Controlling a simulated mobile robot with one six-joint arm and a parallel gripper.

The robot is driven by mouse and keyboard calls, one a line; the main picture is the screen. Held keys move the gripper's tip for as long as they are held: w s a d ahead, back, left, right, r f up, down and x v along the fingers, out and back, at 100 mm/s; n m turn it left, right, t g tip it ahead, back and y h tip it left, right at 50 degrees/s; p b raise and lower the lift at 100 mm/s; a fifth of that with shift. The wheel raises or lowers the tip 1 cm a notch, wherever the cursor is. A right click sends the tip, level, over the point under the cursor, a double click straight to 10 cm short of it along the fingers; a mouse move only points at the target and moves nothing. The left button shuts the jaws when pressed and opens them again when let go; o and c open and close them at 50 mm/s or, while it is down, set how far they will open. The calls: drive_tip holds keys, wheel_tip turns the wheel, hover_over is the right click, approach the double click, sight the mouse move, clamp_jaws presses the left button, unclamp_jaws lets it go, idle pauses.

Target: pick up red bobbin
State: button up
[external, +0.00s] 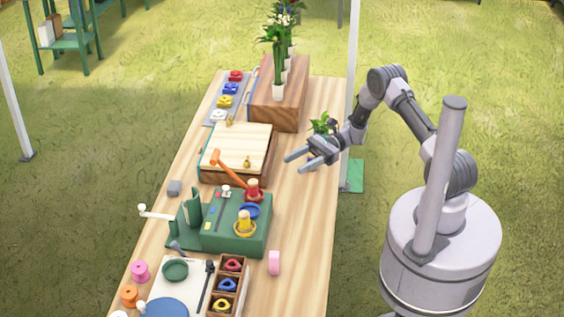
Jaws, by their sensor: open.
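A red bobbin-like piece (254,190) with a pale top stands at the right back corner of a green machine (225,240) on the table. Other red pieces are a rounded triangular one (233,264) in a wooden compartment box and one (236,76) on the grey tray at the back. I cannot tell for sure which is the bobbin meant. My gripper (294,163) is open and empty, with its fingers pointing left above the table's right side. It is apart from all the red pieces, behind and to the right of the one on the machine.
A yellow piece (244,222) stands in front on the machine. An orange-handled tool (231,171) leans between the wooden box (240,145) and the machine. A pink piece (274,262) stands near the right edge. A wooden block with flower vases (278,100) is at the back.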

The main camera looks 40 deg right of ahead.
sight(253, 185)
drive_tip(key=a+b, duration=0.1)
drive_tip(key=a, duration=0.4)
drive_tip(key=a+b, duration=0.2)
drive_tip(key=a, duration=0.4)
drive_tip(key=a+b, duration=0.1)
drive_tip(key=a, duration=0.5)
drive_tip(key=shift+w+a+f+b, duration=0.1)
drive_tip(key=shift+a+f+b, duration=0.1)
drive_tip(key=shift+f+b, duration=0.2)
drive_tip(key=shift+r, duration=0.1)
clamp_jaws()
